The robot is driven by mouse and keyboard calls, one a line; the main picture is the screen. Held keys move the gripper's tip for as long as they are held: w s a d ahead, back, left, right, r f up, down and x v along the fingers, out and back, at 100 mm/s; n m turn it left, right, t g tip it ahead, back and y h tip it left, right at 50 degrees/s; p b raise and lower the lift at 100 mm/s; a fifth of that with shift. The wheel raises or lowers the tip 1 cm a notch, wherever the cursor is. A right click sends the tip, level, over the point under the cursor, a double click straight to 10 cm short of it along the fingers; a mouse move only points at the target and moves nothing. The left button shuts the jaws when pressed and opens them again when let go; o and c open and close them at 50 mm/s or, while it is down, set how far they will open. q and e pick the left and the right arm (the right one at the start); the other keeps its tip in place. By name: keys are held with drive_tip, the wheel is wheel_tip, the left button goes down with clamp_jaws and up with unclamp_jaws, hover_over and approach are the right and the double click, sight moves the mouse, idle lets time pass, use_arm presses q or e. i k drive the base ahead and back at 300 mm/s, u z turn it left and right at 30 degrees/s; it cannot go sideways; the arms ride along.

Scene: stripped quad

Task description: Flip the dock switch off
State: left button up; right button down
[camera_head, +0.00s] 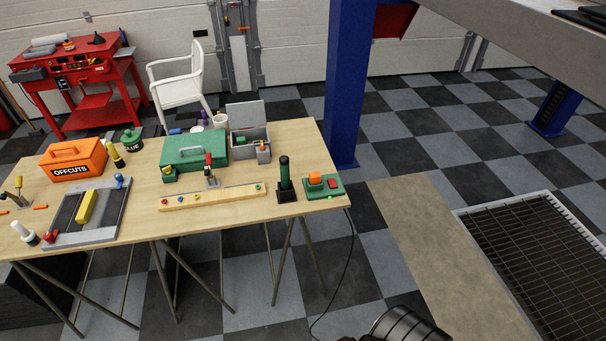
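A green dock (324,191) sits at the right end of the wooden workbench, near its front edge. An orange block (315,179) stands on its left part. A red switch (333,184) is on its right part; its tilt is too small to read. A small bright green light (331,197) shows at the dock's front. A black cable runs from the bench end down to the floor. Neither of my grippers is in view.
A dark green cylinder in a black holder (285,184) stands just left of the dock. A wooden strip (213,197) and green toolbox (195,150) lie farther left. A blue post (347,80) rises behind. A black ribbed object (405,325) is at the bottom. Checkered floor lies in front.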

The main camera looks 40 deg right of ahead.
sight(331, 182)
drive_tip(key=z, duration=0.15)
drive_tip(key=i, duration=0.7)
drive_tip(key=z, duration=0.75)
drive_tip(key=i, duration=0.35)
drive_tip(key=z, duration=0.3)
